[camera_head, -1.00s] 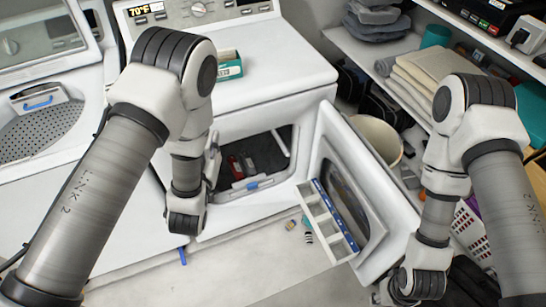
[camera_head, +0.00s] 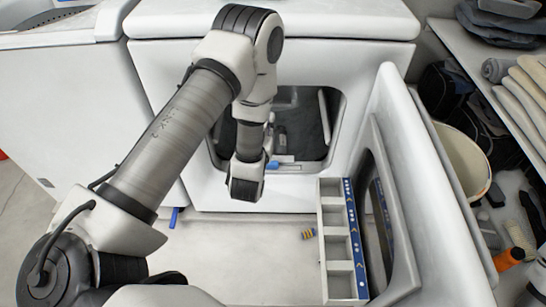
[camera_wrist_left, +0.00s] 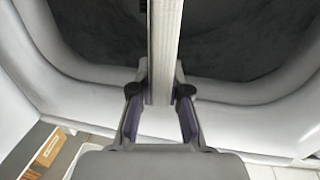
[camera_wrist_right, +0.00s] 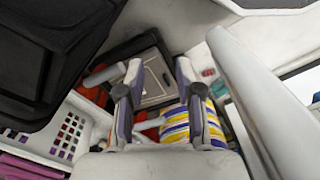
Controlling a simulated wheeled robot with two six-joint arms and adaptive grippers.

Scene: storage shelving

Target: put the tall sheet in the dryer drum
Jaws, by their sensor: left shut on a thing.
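The tall sheet (camera_wrist_left: 165,40) shows in the left wrist view as a pale, narrow strip seen nearly edge-on. My left gripper (camera_wrist_left: 158,98) is shut on it, and the sheet runs up the picture across the dark opening of the dryer drum (camera_wrist_left: 225,40). In the head view, my left wrist is in front of the dryer drum (camera_head: 305,125); the left fingers and the sheet cannot be made out there. How deep the sheet reaches is unclear. My right gripper (camera_wrist_right: 157,80) is open and empty in the right wrist view, outside the head view.
The open dryer door (camera_head: 425,175) stands to the right of the opening, with a white compartment tray (camera_head: 338,222) with a blue edge beside it. A bin (camera_head: 462,165) and shelving (camera_head: 480,70) lie further right. A striped yellow and blue thing (camera_wrist_right: 190,128) is near my right gripper.

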